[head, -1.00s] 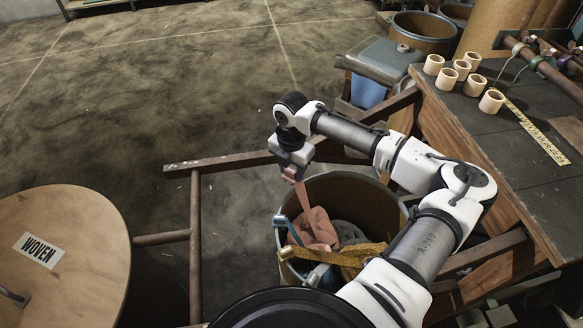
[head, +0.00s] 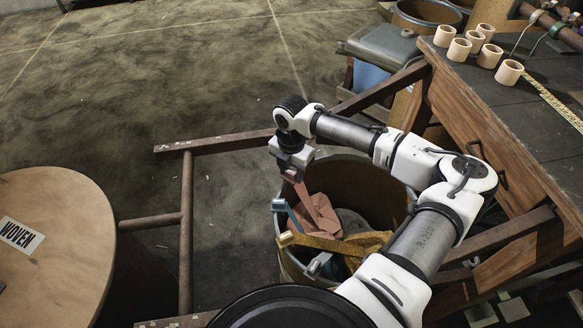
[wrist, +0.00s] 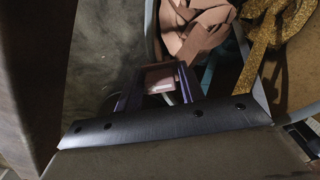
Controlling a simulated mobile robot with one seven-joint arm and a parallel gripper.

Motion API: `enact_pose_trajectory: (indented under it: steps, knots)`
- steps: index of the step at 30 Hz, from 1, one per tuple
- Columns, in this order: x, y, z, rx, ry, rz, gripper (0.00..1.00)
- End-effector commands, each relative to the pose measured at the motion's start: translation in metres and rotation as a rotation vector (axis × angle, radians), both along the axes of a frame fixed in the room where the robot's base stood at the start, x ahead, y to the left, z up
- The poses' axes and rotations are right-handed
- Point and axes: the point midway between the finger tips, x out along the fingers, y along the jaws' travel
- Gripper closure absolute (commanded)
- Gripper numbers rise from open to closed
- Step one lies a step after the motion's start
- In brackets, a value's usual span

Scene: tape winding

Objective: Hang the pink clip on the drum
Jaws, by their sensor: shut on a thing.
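My gripper (head: 292,178) is shut on the pink clip (head: 289,173), which also shows between the fingers in the wrist view (wrist: 160,79). A pink tape (head: 317,211) runs from the clip down into a heap inside the brown drum (head: 378,188). The clip is above the drum's left rim in the head view; I see no contact with the rim. A blue clip (head: 279,204) and a gold clip (head: 286,239) sit at the drum's left rim, with a gold tape (head: 350,242) going inside. Another grey-blue clip (head: 318,264) is at the near rim.
A wooden table (head: 500,130) with several pale rings (head: 508,72) stands at the right. A round board marked WOVEN (head: 50,260) is at the left. A wooden frame (head: 187,220) lies left of the drum. Open floor (head: 170,80) spreads behind.

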Motion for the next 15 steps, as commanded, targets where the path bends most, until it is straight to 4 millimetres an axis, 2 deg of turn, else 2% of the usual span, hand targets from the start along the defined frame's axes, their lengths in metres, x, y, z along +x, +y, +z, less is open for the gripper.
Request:
enact_pose_trajectory:
  steps: [8,9,13,15]
  knots:
    - [0.0001,-0.0003,-0.0011,0.0,0.0,0.0,0.82]
    - [0.0001,-0.0002,-0.0011,0.0,0.0,0.0,0.56]
    - [0.0,-0.0001,-0.001,0.0,0.0,0.0,0.39]
    - [0.0,-0.0001,-0.001,0.0,0.0,0.0,0.36]
